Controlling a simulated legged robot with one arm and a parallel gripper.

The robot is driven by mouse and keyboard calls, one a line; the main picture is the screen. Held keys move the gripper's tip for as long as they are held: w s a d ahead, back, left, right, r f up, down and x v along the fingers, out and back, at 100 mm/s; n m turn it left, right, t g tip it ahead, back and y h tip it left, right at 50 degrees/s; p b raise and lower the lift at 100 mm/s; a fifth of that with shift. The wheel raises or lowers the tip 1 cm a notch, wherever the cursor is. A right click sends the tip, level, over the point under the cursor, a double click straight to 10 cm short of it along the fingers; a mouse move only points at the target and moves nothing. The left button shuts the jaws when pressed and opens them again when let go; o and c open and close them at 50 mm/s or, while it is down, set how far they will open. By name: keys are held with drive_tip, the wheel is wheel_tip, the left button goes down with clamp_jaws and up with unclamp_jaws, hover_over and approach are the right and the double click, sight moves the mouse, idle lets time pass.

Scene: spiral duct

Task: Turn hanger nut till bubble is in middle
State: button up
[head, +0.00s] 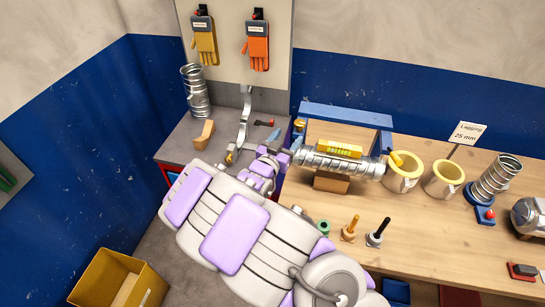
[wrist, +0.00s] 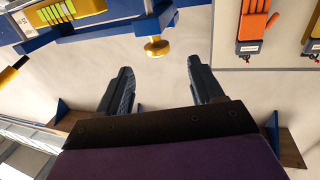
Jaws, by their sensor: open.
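The ribbed silver spiral duct (head: 345,166) lies across the bench with a yellow level (head: 338,148) on top. The level also shows at the upper left of the wrist view (wrist: 58,13); its bubble is too small to read. A brass hanger nut (wrist: 157,46) hangs on a threaded stem at the blue hanger frame (wrist: 95,28). My gripper (wrist: 162,80) is open and empty. The nut appears beyond the fingertips, roughly in line with the gap between them, apart from both fingers. In the head view my gripper is at the duct's left end, its fingertips mostly hidden.
Two cream cups (head: 403,178) stand right of the duct, beside another upright duct piece (head: 495,178). Several small handled tools (head: 350,230) stand at the bench's front. Gloves (head: 257,45) hang on the back board. An open cardboard box (head: 120,280) sits on the floor.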

drive_tip(key=v, duration=0.8)
drive_tip(key=shift+s+a, duration=0.15)
